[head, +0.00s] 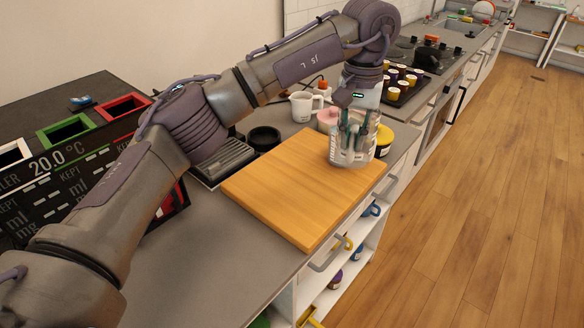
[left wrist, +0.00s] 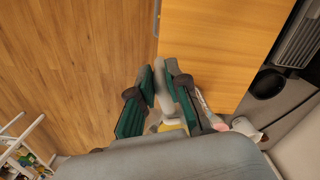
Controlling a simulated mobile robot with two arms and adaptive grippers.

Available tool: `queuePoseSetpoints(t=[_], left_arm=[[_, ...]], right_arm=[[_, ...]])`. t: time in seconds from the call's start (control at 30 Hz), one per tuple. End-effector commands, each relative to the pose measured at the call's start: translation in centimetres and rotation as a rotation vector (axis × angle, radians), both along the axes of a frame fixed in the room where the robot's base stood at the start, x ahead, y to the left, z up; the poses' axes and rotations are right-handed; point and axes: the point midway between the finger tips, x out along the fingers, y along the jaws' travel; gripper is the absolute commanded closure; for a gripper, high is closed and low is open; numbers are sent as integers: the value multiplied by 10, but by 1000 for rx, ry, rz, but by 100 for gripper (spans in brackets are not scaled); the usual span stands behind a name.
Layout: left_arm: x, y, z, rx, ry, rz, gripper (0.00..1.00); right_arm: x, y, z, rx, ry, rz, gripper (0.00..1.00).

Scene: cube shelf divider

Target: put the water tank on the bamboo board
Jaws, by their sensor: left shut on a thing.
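The clear water tank (head: 352,157) shows in the head view at the far right corner of the bamboo board (head: 290,190). My left gripper (head: 353,132) is shut on the tank, its dark green fingers seen at and through the clear wall. I cannot tell whether the tank's bottom touches the board or hangs just above it. In the left wrist view the gripper (left wrist: 168,82) points toward the board (left wrist: 215,45), and the see-through tank is hard to make out between the fingers. My right gripper is not in view.
A white mug (head: 303,106), a black round container (head: 264,138) and a pink-lidded jar (head: 327,119) stand behind the board. A yellow-lidded jar (head: 384,139) is close behind the tank. A black dispenser with bins (head: 75,165) stands at left. Most of the board is bare.

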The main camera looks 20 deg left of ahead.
Motion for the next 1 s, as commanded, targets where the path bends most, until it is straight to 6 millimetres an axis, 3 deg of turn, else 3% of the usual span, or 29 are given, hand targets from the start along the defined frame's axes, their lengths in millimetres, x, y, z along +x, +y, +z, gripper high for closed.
queuePoseSetpoints(t=[0.17, 0.4, 0.6, 0.77, 1.0], left_arm=[[-12, 16, -11, 0, 2, -1, 100], [-46, 60, -42, 1, 3, 1, 100], [-67, 86, -63, 1, 3, 2, 100], [-72, 92, -71, 0, 1, 1, 100], [-72, 92, -103, 0, 3, 1, 100]], right_arm=[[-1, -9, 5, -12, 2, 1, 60], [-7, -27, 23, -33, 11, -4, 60], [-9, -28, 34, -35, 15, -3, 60], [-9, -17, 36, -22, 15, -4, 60], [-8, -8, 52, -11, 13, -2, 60]])
